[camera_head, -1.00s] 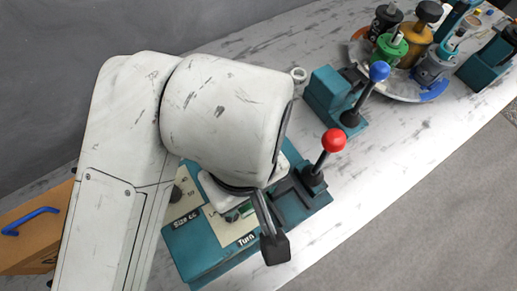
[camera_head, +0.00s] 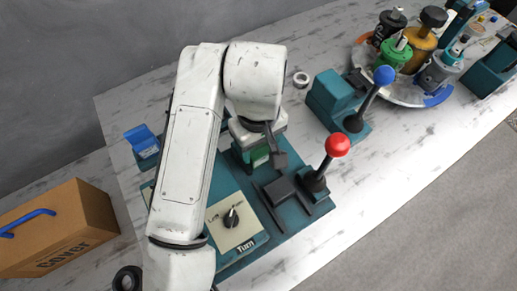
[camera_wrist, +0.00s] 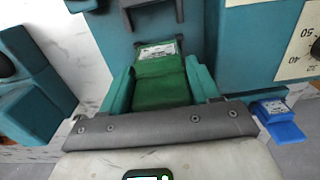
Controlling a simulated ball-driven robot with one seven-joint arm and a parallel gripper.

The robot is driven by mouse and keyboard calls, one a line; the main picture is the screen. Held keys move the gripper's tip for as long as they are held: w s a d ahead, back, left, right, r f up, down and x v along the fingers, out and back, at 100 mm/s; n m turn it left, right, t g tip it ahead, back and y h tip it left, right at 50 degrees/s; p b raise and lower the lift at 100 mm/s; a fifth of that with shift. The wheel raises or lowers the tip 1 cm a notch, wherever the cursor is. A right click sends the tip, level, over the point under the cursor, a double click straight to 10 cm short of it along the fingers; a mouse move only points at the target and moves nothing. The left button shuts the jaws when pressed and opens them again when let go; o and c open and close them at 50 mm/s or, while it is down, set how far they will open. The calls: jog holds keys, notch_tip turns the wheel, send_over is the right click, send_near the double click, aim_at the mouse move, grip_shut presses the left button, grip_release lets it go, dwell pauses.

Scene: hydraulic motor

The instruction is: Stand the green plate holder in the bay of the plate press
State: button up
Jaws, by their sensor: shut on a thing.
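The green plate holder (camera_head: 257,156) is held upright below my gripper (camera_head: 268,150), which is shut on it. The plate press (camera_head: 300,212) is a teal base with a red-knobbed lever (camera_head: 336,146) and a dark pusher block (camera_head: 280,190). The holder is at the bay at the press's rear end. I cannot tell whether its foot rests on the bay floor. My arm hides part of the press and dial panel.
A teal unit with a blue-knobbed lever (camera_head: 383,76) and a white ring (camera_head: 301,79) stand behind. A round tray (camera_head: 405,95) with several parts is at upper right. A blue holder (camera_head: 143,142), a cardboard box (camera_head: 75,225) and a black ring (camera_head: 128,278) are at left.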

aim_at(259, 148)
jog(key=shift+w+f, duration=0.1)
jog(key=shift+f, duration=1.5)
jog(key=shift+f, duration=0.2)
jog(key=o, duration=1.2)
jog(key=shift+c, duration=0.2)
notch_tip(259, 148, up, 12)
jog(key=shift+r+p, duration=0.25)
jog(key=shift+p, duration=0.45)
